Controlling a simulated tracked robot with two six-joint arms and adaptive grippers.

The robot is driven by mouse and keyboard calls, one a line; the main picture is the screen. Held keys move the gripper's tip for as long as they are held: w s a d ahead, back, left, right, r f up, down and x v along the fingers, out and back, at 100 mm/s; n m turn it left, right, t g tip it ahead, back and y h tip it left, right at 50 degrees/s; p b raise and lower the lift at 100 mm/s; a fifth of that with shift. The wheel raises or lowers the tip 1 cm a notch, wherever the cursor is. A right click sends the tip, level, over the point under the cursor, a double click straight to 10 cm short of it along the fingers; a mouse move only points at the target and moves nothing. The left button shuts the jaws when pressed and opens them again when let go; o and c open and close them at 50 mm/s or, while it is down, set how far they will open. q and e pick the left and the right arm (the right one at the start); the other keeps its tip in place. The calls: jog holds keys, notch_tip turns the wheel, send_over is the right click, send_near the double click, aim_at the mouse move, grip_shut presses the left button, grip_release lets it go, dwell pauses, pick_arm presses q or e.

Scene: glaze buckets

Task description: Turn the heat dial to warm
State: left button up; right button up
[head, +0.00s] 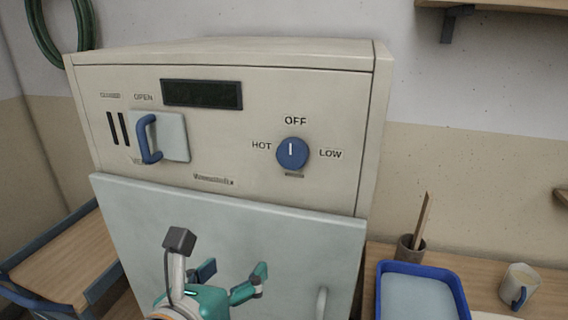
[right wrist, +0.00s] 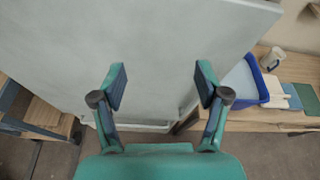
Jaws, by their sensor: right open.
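The blue round heat dial (head: 292,154) is on the cream front panel of the kiln-like cabinet (head: 225,90). Its white mark points straight up at OFF. HOT is printed to its left and LOW to its right; the label under the dial is too small to read. My right gripper (head: 235,270) is open and empty, in front of the pale door and well below the dial. In the right wrist view its two fingers (right wrist: 160,85) stand apart with only the door (right wrist: 165,50) beyond them. My left gripper is not in view.
A blue-handled sliding vent plate (head: 172,137) and a dark display (head: 202,94) are left of the dial. The door has a pale handle (head: 322,302) low down. A blue tray (head: 465,300), a brush pot (head: 409,248) and a mug (head: 519,285) stand at right.

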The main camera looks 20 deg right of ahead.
aim_at(289, 157)
jog(key=s+r+t+h, duration=0.1)
jog(key=s+r, duration=0.2)
jog(key=r, duration=0.4)
jog(key=s+r+t+h, duration=0.2)
jog(key=s+r, duration=0.2)
jog(key=r, duration=0.3)
jog(key=shift+m, duration=0.3)
jog(key=x, duration=1.1)
jog(key=f+x, duration=0.1)
jog(key=x, duration=0.5)
jog(key=shift+w+d+p, duration=0.1)
jog(key=shift+d+p, duration=0.05)
jog(key=shift+p, duration=0.25)
jog(key=c, duration=1)
jog(key=shift+c, duration=0.8)
jog(key=shift+m, duration=0.3)
